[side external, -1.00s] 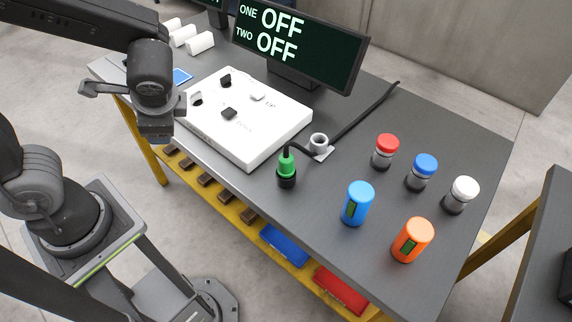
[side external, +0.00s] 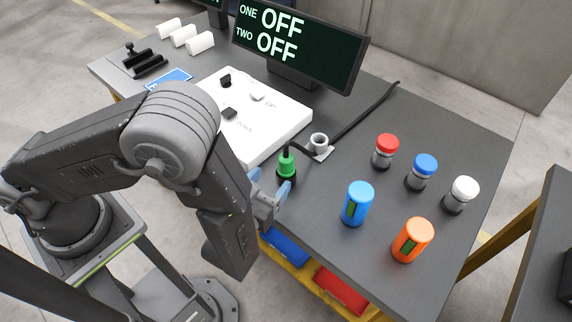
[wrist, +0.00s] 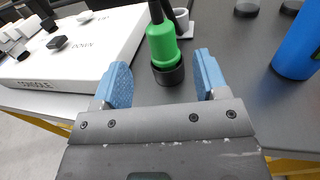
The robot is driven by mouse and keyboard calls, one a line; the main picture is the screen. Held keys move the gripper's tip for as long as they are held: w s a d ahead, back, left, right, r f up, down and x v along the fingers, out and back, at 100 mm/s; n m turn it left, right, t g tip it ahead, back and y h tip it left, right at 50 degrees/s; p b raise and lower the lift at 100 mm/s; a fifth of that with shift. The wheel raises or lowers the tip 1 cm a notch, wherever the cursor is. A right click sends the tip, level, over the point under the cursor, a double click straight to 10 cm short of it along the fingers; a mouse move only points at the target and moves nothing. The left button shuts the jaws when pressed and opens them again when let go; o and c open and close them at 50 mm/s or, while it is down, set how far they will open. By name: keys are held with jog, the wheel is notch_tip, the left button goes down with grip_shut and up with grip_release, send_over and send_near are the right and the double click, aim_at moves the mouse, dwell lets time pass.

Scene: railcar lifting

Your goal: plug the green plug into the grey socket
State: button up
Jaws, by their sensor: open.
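The green plug (side external: 286,163) stands upright on the table near its front edge, with a black lower end and a black cable from its top. It also shows in the wrist view (wrist: 162,43). The grey socket (side external: 319,141), a light ring on a small plate, stands just behind and right of it; in the wrist view (wrist: 183,22) the plug and cable partly cover it. My gripper (side external: 270,184) is open and low at the table's front edge. In the wrist view its blue fingertips (wrist: 162,76) lie either side of the plug's black end, with gaps; the green body is ahead of them.
The white console (side external: 265,127) lies to the left, with a screen (side external: 300,45) behind it. A blue can (side external: 357,204), an orange can (side external: 412,240) and several capped jars stand to the right. The cable (side external: 365,112) runs to the back.

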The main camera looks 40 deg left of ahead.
aim_at(282, 166)
jog(key=x, duration=0.7)
jog(key=shift+w+d+f, duration=0.1)
jog(key=shift+w, duration=0.15)
jog(key=shift+c, duration=0.3)
jog(key=c, duration=1)
